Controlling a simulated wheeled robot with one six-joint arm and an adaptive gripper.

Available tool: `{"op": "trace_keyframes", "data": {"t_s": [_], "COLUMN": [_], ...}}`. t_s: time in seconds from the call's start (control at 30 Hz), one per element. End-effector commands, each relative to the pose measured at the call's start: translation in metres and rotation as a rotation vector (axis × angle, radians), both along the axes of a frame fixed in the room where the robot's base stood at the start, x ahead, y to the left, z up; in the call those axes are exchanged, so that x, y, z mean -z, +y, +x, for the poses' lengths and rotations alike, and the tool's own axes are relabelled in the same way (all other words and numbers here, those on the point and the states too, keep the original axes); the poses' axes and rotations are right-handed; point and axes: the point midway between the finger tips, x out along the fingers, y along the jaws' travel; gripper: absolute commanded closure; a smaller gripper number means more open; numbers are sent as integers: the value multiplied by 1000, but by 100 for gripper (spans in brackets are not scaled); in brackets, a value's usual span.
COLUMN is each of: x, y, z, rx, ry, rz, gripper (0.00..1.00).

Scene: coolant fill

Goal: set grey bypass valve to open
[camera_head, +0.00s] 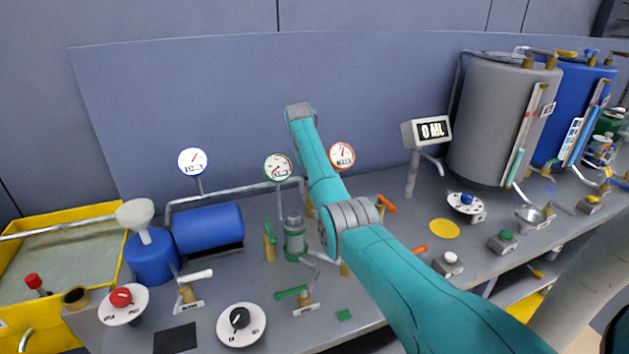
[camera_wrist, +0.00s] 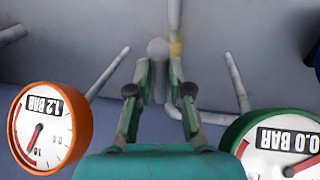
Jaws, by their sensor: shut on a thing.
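My gripper (camera_wrist: 159,74) shows in the wrist view with its two green fingers on either side of a grey handle (camera_wrist: 157,48). The handle has a rounded end and lies between the fingertips; I take it for the grey bypass valve's handle. The gripper is shut on it. The valve's body and its exact angle are hard to make out.
The wrist view shows an orange gauge (camera_wrist: 42,128) at left and a green gauge (camera_wrist: 285,145) at right, both close to the gripper. Grey pipes run nearby. On the bench stand a green pump (camera_head: 294,240), a blue tank (camera_head: 209,230) and a display (camera_head: 427,132).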

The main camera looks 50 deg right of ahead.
Motion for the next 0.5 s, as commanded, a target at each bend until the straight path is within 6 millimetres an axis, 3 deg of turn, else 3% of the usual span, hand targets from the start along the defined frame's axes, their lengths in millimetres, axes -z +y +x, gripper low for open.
{"op": "trace_keyframes", "data": {"t_s": [0.47, 0.5], "x": [-1, -1], "y": [1, 1], "z": [1, 1], "rx": [15, 15], "ry": [-2, -2], "rz": [-1, -1], "gripper": [100, 78]}}
